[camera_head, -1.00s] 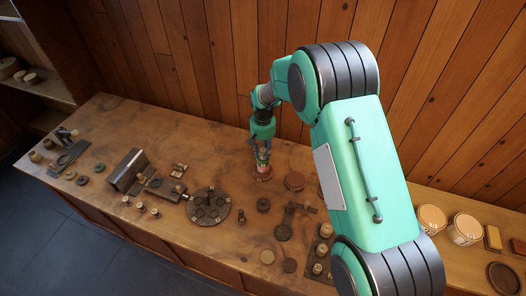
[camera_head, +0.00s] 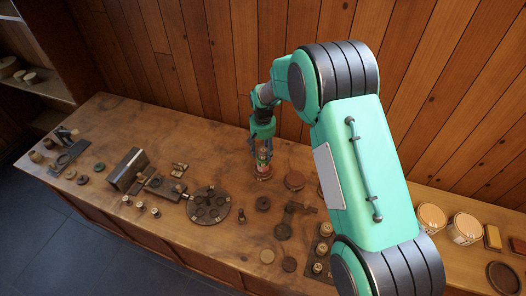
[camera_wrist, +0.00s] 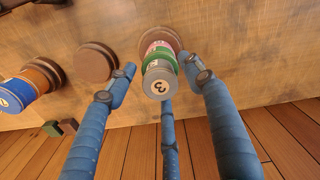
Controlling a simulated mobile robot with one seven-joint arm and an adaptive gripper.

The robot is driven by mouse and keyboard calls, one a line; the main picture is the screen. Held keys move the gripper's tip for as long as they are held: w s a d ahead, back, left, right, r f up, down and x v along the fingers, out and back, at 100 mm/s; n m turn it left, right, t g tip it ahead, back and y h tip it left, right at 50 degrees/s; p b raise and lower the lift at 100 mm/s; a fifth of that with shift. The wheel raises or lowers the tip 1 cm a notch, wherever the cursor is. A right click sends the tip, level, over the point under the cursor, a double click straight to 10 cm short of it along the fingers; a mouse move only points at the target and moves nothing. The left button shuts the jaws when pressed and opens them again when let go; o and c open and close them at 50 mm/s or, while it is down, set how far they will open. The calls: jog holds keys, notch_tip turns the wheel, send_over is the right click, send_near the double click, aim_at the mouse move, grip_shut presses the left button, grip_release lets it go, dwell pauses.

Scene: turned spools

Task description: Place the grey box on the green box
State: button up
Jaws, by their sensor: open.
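In the wrist view, a stack of round spools stands on a brown disc (camera_wrist: 172,36). A pink spool (camera_wrist: 157,47) is low in it, a green piece (camera_wrist: 161,54) lies above, and a pale grey piece (camera_wrist: 160,68) with a round cap marked 3 is on top. The grey piece appears to rest straight on the green one. My gripper (camera_wrist: 160,78) is open, its blue fingers spread around the top of the stack with visible gaps. In the head view my gripper (camera_head: 262,158) hangs over the same stack, which its fingers partly hide.
Left in the wrist view are a bare brown disc (camera_wrist: 96,62) and an orange and blue spool stack (camera_wrist: 32,82). A small green block (camera_wrist: 51,128) sits near the wall. In the head view, a round dark plate (camera_head: 208,206) and several small parts crowd the bench.

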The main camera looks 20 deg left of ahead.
aim_at(263, 150)
notch_tip(263, 150, up, 12)
jog(key=shift+b, duration=0.3)
dwell(0.3)
dwell(0.5)
jog(key=s+d+r+m+t, duration=0.1)
jog(key=s+d+r, duration=0.4)
jog(key=d+r, duration=0.85)
jog(key=s+d+r+m+t, duration=0.15)
jog(key=s+d+r, duration=0.25)
jog(key=d+r, duration=0.9)
jog(key=s+d+r+m+t, duration=0.2)
jog(key=s+d+r, duration=0.2)
jog(key=s+d, duration=0.95)
jog(key=s+d+f+m, duration=0.1)
jog(key=s+d, duration=0.3)
jog(key=s, duration=0.3)
jog(key=s+d+f+t, duration=0.1)
jog(key=s+d, duration=0.3)
jog(key=s, duration=0.3)
jog(key=shift+s+m, duration=0.35)
